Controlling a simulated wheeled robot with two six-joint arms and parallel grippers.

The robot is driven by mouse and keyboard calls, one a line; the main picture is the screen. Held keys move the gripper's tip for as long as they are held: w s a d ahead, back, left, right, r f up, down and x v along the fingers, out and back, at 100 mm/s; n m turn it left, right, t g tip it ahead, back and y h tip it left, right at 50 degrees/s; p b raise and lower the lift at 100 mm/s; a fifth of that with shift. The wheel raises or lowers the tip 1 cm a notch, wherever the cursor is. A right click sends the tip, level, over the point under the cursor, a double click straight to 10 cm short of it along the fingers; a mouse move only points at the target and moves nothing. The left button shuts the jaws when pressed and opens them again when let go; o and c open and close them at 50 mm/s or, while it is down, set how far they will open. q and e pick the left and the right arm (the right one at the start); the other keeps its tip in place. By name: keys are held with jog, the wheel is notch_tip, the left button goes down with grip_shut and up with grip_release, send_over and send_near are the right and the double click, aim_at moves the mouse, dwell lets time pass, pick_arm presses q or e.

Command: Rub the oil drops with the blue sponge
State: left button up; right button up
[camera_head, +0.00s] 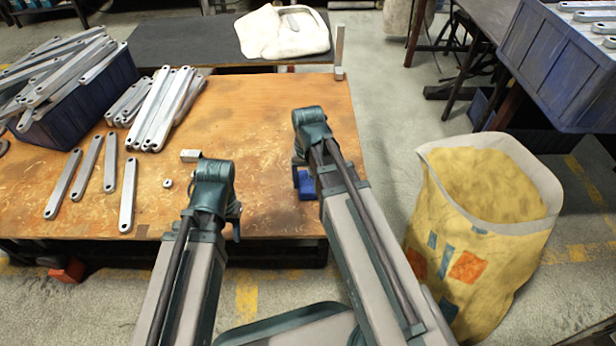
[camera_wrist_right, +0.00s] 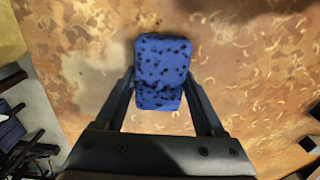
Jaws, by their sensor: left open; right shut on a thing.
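The blue sponge (camera_wrist_right: 161,70) is held between the fingers of my right gripper (camera_wrist_right: 160,85) in the right wrist view. In the head view the sponge (camera_head: 305,186) shows as a blue block beside my right gripper (camera_head: 300,172), low over the right part of the wooden table (camera_head: 270,110). I cannot tell whether it touches the tabletop. My left gripper (camera_head: 237,222) is over the table's front middle, partly hidden by its own wrist, and open. No oil drops can be made out on the mottled tabletop; my arms hide part of it.
Loose galvanized brackets (camera_head: 128,195) lie at the table's left, with a pile (camera_head: 163,108) behind them. A blue crate (camera_head: 85,105) full of brackets stands at the left. A white cloth (camera_head: 283,32) lies on the dark surface behind. A yellow sack (camera_head: 470,250) stands right of the table.

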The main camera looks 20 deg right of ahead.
aim_at(308, 189)
jog(key=shift+s+a, duration=0.2)
jog(key=shift+s, duration=0.55)
jog(key=shift+s+a, duration=0.2)
jog(key=shift+s, duration=0.55)
jog(key=shift+s+a+f, duration=0.1)
jog(key=shift+s+a, duration=0.15)
jog(key=shift+s, duration=0.6)
jog(key=shift+s+a, duration=0.25)
jog(key=shift+s, duration=0.55)
jog(key=shift+w+d+r, duration=0.1)
jog(key=shift+w+d, duration=0.15)
jog(key=shift+w, duration=0.65)
jog(key=shift+w+d+r, duration=0.1)
jog(key=shift+w+d, duration=0.15)
jog(key=shift+w, duration=0.65)
jog(key=shift+w, duration=0.1)
